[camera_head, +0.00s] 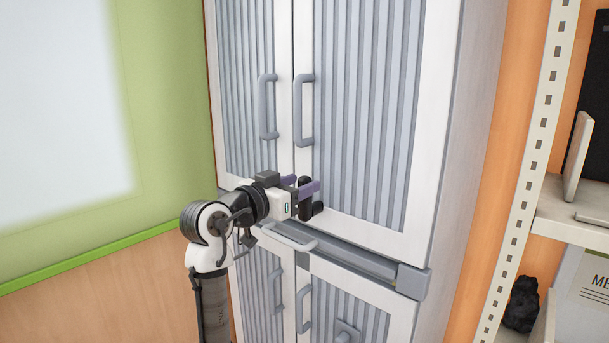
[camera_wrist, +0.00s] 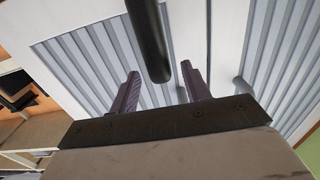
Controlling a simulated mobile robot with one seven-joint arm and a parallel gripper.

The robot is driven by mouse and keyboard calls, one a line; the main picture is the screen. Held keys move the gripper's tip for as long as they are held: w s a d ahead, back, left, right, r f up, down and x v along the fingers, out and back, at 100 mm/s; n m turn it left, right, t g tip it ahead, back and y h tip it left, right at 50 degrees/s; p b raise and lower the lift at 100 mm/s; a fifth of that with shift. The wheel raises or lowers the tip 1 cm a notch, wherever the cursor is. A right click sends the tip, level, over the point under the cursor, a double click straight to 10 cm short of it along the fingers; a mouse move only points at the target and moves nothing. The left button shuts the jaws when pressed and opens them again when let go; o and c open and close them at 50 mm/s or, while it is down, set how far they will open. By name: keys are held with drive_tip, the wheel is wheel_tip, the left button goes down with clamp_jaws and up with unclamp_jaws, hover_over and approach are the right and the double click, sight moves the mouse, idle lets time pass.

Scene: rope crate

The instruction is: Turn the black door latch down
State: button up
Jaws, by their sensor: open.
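The black door latch (camera_head: 305,208) is on the white cabinet door, low near its inner edge, partly hidden by my gripper. In the wrist view the latch (camera_wrist: 149,38) is a dark rounded bar, with its end reaching between my two purple fingers. My gripper (camera_head: 300,184) is in front of the door at the latch. It also shows in the wrist view (camera_wrist: 160,85), open, with a finger on each side of the bar and visible gaps. I cannot tell whether anything touches.
Grey upright handles (camera_head: 304,110) rise above my gripper on the tall cabinet doors. A drawer handle (camera_head: 288,238) and lower doors (camera_head: 325,335) lie below. A shelf rack (camera_head: 570,205) stands at the right. A green-framed white board (camera_head: 65,95) hangs at the left.

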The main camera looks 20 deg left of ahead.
drive_tip(key=shift+x, duration=1.25)
clamp_jaws()
